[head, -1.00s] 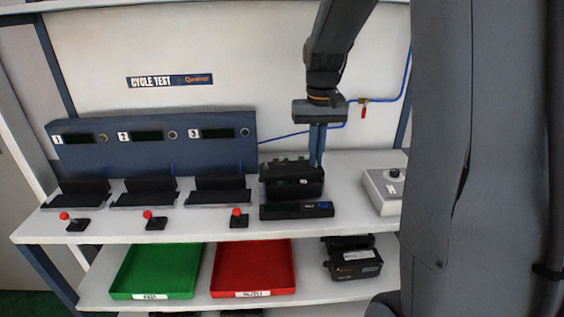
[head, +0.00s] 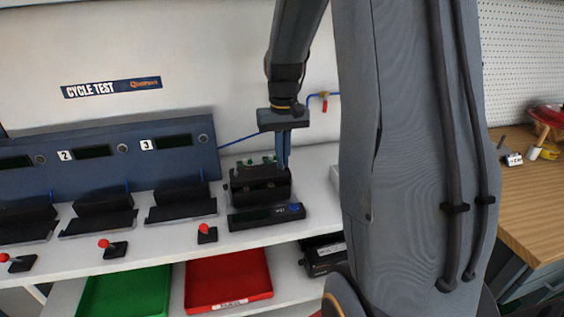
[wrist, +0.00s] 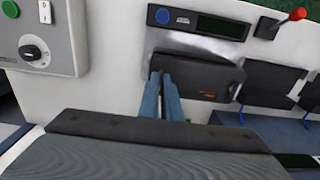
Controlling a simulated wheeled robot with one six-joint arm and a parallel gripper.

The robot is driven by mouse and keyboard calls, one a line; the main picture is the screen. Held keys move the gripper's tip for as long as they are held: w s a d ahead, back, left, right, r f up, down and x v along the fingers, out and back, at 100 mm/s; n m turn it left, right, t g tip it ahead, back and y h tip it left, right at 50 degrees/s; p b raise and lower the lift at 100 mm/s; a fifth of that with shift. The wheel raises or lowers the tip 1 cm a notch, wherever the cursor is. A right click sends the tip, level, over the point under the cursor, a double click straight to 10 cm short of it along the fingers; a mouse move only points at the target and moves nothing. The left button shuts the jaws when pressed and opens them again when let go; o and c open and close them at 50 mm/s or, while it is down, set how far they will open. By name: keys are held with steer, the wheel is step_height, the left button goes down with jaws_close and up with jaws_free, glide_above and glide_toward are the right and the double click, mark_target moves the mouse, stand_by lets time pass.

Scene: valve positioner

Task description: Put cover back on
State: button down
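A dark positioner (head: 260,186) stands on the white bench behind a low black display unit (head: 266,217). Small green parts show at its back edge. In the wrist view its black, rounded part with orange lettering (wrist: 212,82), possibly the cover, lies just past my fingertips. I cannot tell whether that part is seated or loose. My gripper (head: 283,164) points down at the positioner's right end. In the wrist view its blue fingers (wrist: 160,76) are close together, with tips overlapping the black part's left edge. No held thing shows clearly between them.
A grey control box with a knob (wrist: 35,50) stands near my gripper. Several black cradles (head: 181,203) and red-knobbed levers (head: 207,234) line the bench. Green (head: 125,295) and red (head: 229,282) trays sit on the lower shelf. A wooden bench (head: 535,205) is at right.

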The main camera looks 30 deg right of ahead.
steer(key=shift+f, duration=0.9)
steer(key=c, duration=2)
jaws_free()
steer(key=shift+f, duration=0.15)
step_height(320, 180, up, 11)
steer(key=b, duration=0.2)
steer(key=s+a+f+n, duration=0.1)
steer(key=s+a+f, duration=0.3)
steer(key=s+a, duration=0.1)
steer(key=s+a+f+n, duration=0.1)
steer(key=s+a+f, duration=0.4)
steer(key=s+a+f+n, duration=0.1)
steer(key=s+a+f, duration=0.4)
steer(key=shift+s+t, duration=0.1)
steer(key=shift+t, duration=0.3)
